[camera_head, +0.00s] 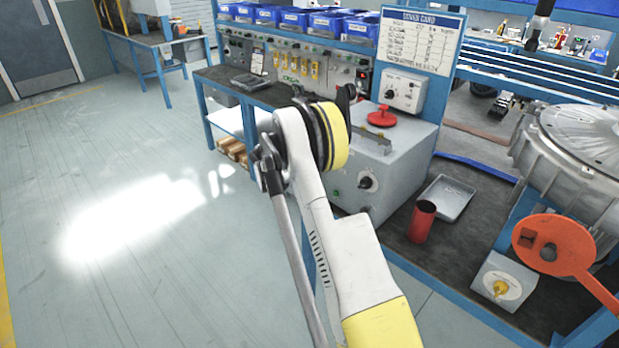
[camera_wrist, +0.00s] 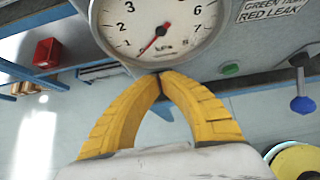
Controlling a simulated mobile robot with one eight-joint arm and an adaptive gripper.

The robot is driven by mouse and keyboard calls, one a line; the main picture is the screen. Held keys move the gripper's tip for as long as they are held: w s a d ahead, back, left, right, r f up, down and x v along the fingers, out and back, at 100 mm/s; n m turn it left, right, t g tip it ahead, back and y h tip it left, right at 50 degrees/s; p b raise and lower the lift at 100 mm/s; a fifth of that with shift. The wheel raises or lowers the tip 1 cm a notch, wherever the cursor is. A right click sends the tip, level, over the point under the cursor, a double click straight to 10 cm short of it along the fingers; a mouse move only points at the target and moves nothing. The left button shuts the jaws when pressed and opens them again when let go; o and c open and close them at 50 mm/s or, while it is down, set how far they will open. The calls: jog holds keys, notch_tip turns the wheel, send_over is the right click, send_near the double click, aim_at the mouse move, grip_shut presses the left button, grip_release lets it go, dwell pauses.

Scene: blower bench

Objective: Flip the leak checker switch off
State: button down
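In the wrist view, a round white kPa gauge (camera_wrist: 158,25) is at the top, its red needle pointing to the lower left. A label reading in part "RED LEAK" (camera_wrist: 268,10) is at the upper right. Below it are a green round button or lamp (camera_wrist: 230,69) and a small lever with a blue tip (camera_wrist: 302,103), pointing down in the picture. My gripper (camera_wrist: 160,76) has its yellow fingertips together, nothing between them, just below the gauge rim and left of the lever. In the head view I cannot make out the gripper or this gauge.
In the head view, a grey box (camera_head: 408,152) with a red handle stands on the bench right of my arm. A red cup (camera_head: 421,222), a metal tray (camera_head: 446,198) and a large metal housing (camera_head: 572,150) are farther right. The floor at left is clear.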

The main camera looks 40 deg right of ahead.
jog(key=p+v, duration=0.3)
jog(key=v, duration=1)
jog(key=shift+a+f, duration=0.3)
jog(key=shift+a, duration=0.1)
